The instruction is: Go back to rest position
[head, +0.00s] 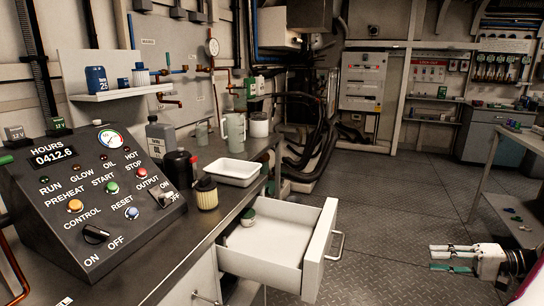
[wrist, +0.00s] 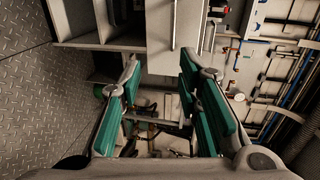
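My gripper (head: 436,257) is at the lower right of the head view, held over the open floor, its green-padded fingers pointing left. It is clear of the counter and the drawer. In the wrist view my gripper (wrist: 158,72) shows its two green-padded fingers spread apart, with nothing held between them. The head view shows the fingers from the side and hides little else.
An open drawer (head: 322,250) juts from the counter (head: 160,270), left of my gripper. A control panel (head: 95,190), a white tray (head: 232,172) and jugs stand on the counter. A table (head: 500,155) stands at right. The middle floor (head: 400,190) is free.

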